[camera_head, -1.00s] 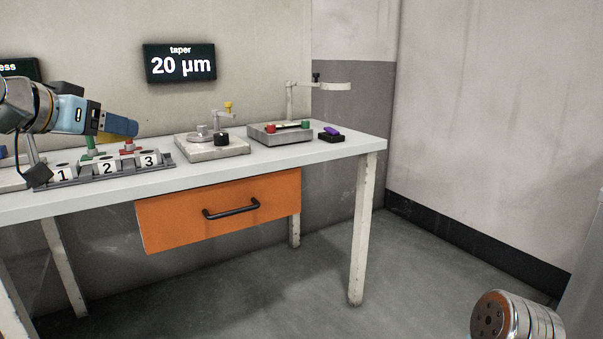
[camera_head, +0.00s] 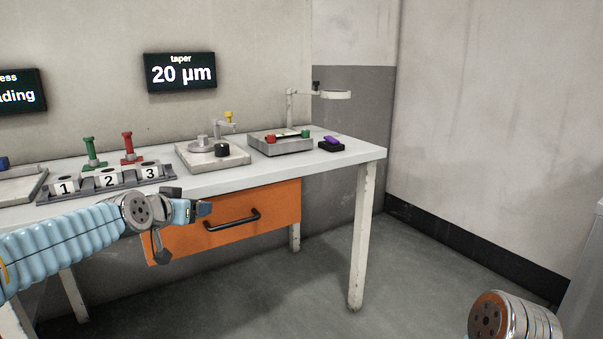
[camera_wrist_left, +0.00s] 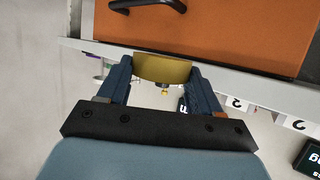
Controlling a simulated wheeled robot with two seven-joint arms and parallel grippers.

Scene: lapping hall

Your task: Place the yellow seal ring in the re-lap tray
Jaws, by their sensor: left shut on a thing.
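The yellow seal ring (camera_wrist_left: 162,68) is held edge-on between the two dark blue fingers of my left gripper (camera_wrist_left: 160,85) in the left wrist view. In the head view my left gripper (camera_head: 205,209) is in front of the table edge, before the orange drawer; the ring cannot be made out there. No tray label reading re-lap is legible. A shallow grey tray (camera_head: 18,190) is partly in view at the far left of the table. My right gripper is not in view; only a rounded end of my right arm shows at lower right.
On the table (camera_head: 325,160) stand a numbered rack (camera_head: 108,180) with green and red plugs behind it, a gauge plate (camera_head: 212,157), a grey block (camera_head: 282,145) with red and green knobs, and a black box (camera_head: 331,146) with a purple piece. The orange drawer (camera_head: 225,225) is shut.

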